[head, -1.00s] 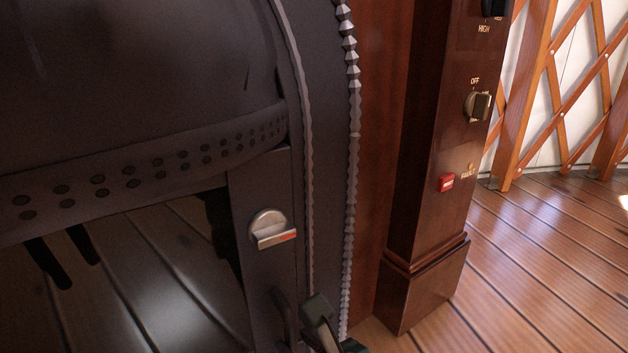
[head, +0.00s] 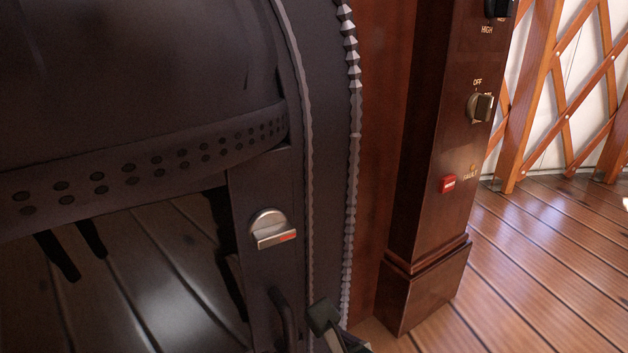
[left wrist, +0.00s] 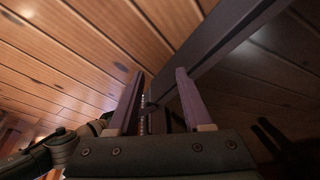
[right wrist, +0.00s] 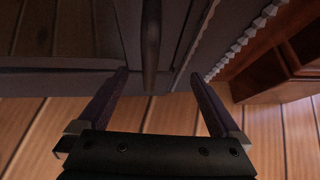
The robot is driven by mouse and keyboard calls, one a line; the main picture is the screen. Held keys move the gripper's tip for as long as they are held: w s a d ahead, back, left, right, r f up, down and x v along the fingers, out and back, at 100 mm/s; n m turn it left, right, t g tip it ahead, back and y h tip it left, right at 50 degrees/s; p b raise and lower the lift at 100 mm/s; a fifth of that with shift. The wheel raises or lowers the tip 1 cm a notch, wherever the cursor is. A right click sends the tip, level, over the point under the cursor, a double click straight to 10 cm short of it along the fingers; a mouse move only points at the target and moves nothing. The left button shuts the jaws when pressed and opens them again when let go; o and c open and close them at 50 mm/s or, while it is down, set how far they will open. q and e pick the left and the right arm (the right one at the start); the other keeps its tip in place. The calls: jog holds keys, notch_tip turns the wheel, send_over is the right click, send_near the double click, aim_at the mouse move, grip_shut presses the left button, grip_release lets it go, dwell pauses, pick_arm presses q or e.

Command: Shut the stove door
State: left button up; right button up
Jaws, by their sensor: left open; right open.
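The stove door (head: 255,190) fills the left of the head view, dark metal with a glossy glass pane (head: 150,285) that mirrors floorboards. I cannot tell how far it stands open. A dark upright handle (head: 286,318) is low on its right side, below a silver latch knob (head: 271,228) with a red mark. My right gripper is open in the right wrist view (right wrist: 156,85), with the handle (right wrist: 151,45) showing between its fingers; I cannot tell contact. Part of it shows beside the handle in the head view. My left gripper (left wrist: 158,85) is open and empty, near a dark panel edge.
A beaded metal trim (head: 353,130) arches right of the door. A wooden post (head: 435,170) with a switch knob (head: 481,106) and a red button (head: 448,184) stands further right. Plank floor (head: 550,270) is clear there, before a lattice wall (head: 560,80).

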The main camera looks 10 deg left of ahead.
jog(key=shift+s+a+r, duration=0.15)
jog(key=shift+s+a, duration=0.05)
jog(key=shift+a, duration=0.25)
jog(key=shift+s+a+r, duration=0.1)
jog(key=shift+s+a, duration=0.05)
jog(key=shift+a, duration=0.3)
jog(key=shift+s+d+r+p, duration=0.3)
jog(key=shift+s+r+p, duration=0.25)
jog(key=shift+p, duration=0.6)
jog(key=p+v, duration=0.6)
jog(key=p, duration=0.1)
jog(key=shift+d, duration=0.15)
jog(key=shift+s, duration=0.1)
